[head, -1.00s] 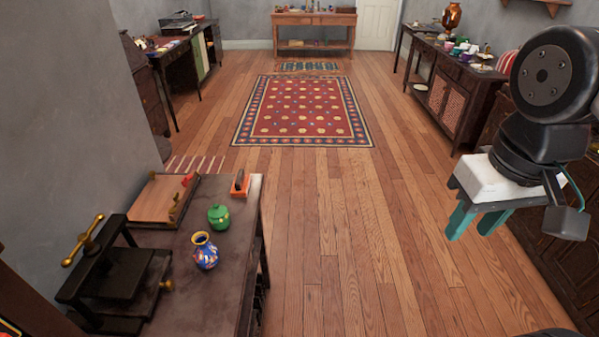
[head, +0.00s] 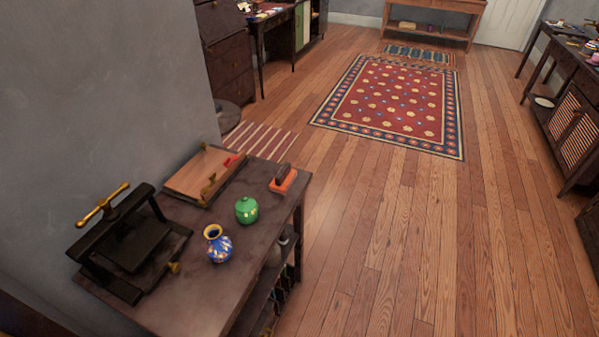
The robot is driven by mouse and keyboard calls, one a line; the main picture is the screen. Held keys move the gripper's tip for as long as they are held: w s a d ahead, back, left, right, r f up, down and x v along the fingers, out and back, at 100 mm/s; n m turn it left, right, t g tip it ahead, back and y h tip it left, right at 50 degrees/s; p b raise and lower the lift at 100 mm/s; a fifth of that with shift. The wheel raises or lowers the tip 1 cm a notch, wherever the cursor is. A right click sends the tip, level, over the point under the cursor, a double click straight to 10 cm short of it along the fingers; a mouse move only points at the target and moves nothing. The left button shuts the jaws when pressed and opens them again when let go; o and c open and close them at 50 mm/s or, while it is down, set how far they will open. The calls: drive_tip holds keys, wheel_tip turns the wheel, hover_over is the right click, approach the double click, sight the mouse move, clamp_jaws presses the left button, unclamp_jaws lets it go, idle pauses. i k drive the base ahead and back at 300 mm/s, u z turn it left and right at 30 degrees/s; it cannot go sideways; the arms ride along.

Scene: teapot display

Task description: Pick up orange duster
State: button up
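The orange duster (head: 283,181) is a small block with an orange base and a darker brown top. In the head view it lies near the far right corner of the dark side table (head: 180,296), beside a wooden board. A green lidded pot stands a little nearer, to its lower left. Nothing touches the duster that I can see. My gripper is out of the frame.
On the table are the green pot (head: 246,210), a blue patterned vase (head: 217,244), a black press with a brass handle (head: 127,246) and a wooden board (head: 205,175). A grey wall (head: 100,90) borders the left. Wooden floor (head: 400,240) to the right is clear.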

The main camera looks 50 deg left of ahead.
sight(283, 180)
drive_tip(key=i, duration=1.35)
drive_tip(key=u, duration=2.05)
